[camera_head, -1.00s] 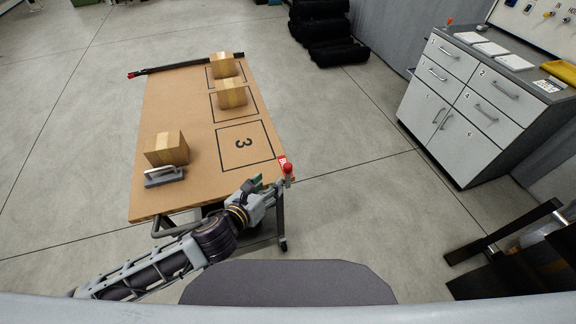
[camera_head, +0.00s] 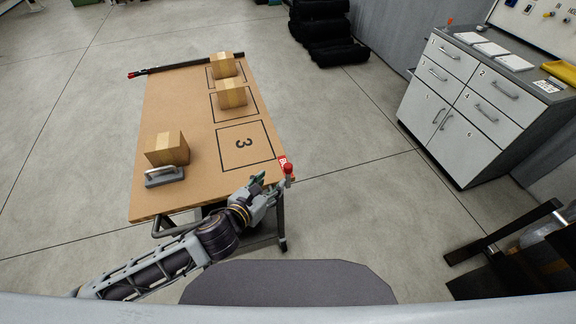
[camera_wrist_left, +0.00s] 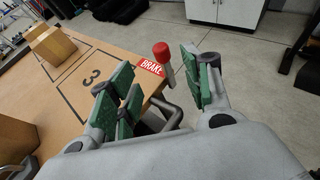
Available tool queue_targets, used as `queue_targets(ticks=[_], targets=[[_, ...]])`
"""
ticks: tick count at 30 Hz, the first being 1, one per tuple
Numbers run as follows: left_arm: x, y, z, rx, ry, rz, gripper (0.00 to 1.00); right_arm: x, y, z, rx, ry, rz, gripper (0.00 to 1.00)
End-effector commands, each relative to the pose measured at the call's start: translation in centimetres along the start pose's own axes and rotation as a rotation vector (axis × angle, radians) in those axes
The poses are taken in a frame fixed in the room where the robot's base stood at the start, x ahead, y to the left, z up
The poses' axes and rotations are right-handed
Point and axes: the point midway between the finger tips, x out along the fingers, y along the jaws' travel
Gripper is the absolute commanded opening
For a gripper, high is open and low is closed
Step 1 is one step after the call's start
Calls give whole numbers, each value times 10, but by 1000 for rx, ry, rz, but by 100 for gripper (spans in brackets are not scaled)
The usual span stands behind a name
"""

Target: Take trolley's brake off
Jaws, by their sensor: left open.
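The trolley (camera_head: 200,190) has a brown wooden top and stands in front of me. Its brake lever, with a red knob (camera_head: 288,168), stands up at the near right corner beside a red label reading BRAKE (camera_wrist_left: 152,67). In the left wrist view the red knob (camera_wrist_left: 161,51) shows beyond the fingertips, between the two sides of the gripper. My left gripper (camera_head: 268,183) is open, just left of the lever and apart from it. Its green finger pads (camera_wrist_left: 158,88) are spread with nothing between them. My right gripper is not in view.
Several cardboard boxes (camera_head: 167,149) and a grey handled block (camera_head: 164,176) are on the trolley top. A grey push handle (camera_head: 165,228) is at its near edge. A drawer cabinet (camera_head: 480,95) stands at the right. Floor between trolley and cabinet is clear.

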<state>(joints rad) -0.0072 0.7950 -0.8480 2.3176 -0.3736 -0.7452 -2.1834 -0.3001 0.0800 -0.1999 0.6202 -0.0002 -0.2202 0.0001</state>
Motion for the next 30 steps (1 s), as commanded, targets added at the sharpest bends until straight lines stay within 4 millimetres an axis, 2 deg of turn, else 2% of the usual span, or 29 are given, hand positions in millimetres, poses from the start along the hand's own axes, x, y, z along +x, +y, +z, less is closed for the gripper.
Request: queue_targets(ticks=[30], targets=[[86,0,1,-1,0,1,49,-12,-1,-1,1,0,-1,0]])
